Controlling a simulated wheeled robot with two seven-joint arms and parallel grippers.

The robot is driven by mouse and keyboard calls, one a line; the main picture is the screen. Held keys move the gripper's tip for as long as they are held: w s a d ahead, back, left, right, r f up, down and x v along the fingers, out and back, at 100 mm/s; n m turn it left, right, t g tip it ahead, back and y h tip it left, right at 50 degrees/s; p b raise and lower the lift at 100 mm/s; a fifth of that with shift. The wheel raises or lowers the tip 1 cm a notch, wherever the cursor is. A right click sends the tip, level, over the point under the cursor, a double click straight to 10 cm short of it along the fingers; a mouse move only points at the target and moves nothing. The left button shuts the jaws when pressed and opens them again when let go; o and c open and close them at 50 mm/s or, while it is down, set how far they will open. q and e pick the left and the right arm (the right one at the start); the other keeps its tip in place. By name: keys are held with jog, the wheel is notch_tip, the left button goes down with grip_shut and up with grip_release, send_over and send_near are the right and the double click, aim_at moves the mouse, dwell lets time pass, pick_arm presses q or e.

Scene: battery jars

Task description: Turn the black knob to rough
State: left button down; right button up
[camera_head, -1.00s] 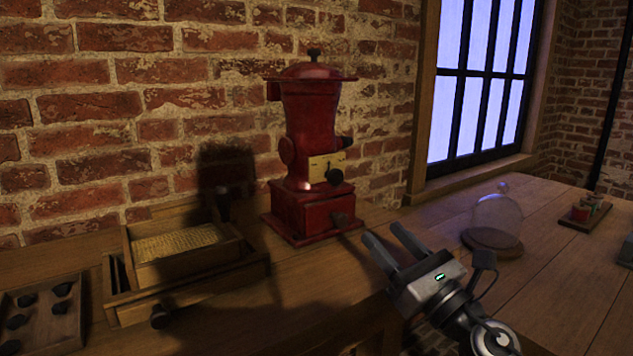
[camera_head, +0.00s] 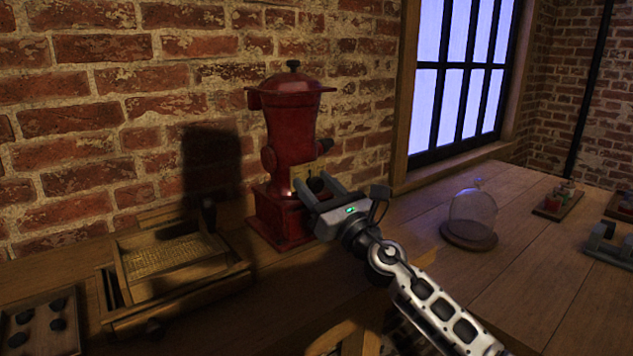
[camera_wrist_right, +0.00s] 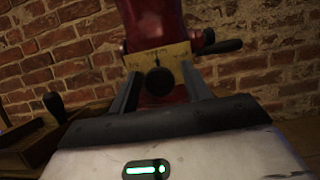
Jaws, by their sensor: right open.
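The red grinder (camera_head: 290,115) stands on the wooden bench against the brick wall. Its black knob (camera_wrist_right: 158,81) sits on a brass plate (camera_wrist_right: 172,55) with a small mark above the knob; I cannot read any wording. In the head view the knob (camera_head: 316,184) is partly hidden behind my gripper. My right gripper (camera_head: 317,189) is open in front of the grinder. In the right wrist view its fingers (camera_wrist_right: 157,85) stand on either side of the knob, with gaps visible on both sides. My left gripper is not in view.
A wooden box with a woven panel (camera_head: 170,258) stands left of the grinder. A tray of black knobs (camera_head: 40,325) is at the lower left.

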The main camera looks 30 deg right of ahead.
jog(key=shift+w, duration=0.1)
jog(key=c, duration=0.9)
